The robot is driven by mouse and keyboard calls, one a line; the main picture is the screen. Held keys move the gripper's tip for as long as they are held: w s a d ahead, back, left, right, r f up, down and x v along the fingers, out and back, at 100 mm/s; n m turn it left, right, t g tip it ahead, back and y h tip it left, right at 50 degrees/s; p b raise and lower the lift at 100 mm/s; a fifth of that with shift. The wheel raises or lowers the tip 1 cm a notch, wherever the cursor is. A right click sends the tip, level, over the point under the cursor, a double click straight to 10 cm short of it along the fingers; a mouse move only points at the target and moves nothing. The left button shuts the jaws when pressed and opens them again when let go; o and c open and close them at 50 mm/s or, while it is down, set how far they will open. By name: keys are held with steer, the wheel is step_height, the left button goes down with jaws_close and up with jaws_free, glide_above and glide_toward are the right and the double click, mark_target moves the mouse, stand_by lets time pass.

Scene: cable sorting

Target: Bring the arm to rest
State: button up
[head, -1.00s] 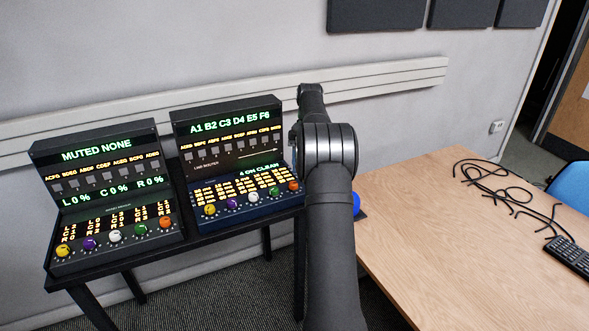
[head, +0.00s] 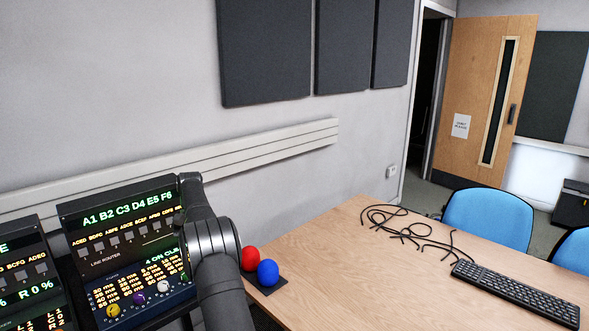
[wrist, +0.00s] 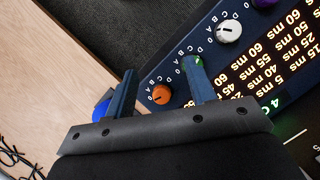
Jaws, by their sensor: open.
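My gripper (wrist: 160,78) shows in the wrist view with its two blue fingers apart and nothing held. It is over the right-hand console's knob row. An orange knob (wrist: 161,94) shows between the fingers, and a green knob is partly hidden by the right finger; I cannot tell whether either finger touches the panel. In the head view, my dark arm stands in front of the right part of the line router console (head: 75,222) and hides the gripper.
A red ball (head: 251,258) and a blue ball (head: 268,272) sit on a dark base at the wooden table's (head: 345,265) left corner. Tangled black cables (head: 412,232) and a keyboard (head: 515,292) lie on the table. Blue chairs (head: 488,217) stand behind. The table's near part is clear.

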steer(key=a, duration=0.1)
steer(key=a+f, duration=0.2)
steer(key=a, duration=0.1)
steer(key=shift+w+f, duration=0.1)
steer(key=shift+f, duration=0.15)
steer(key=f, duration=0.3)
steer(key=shift+a, duration=0.35)
steer(key=shift+f, duration=0.6)
steer(key=shift+r, duration=0.1)
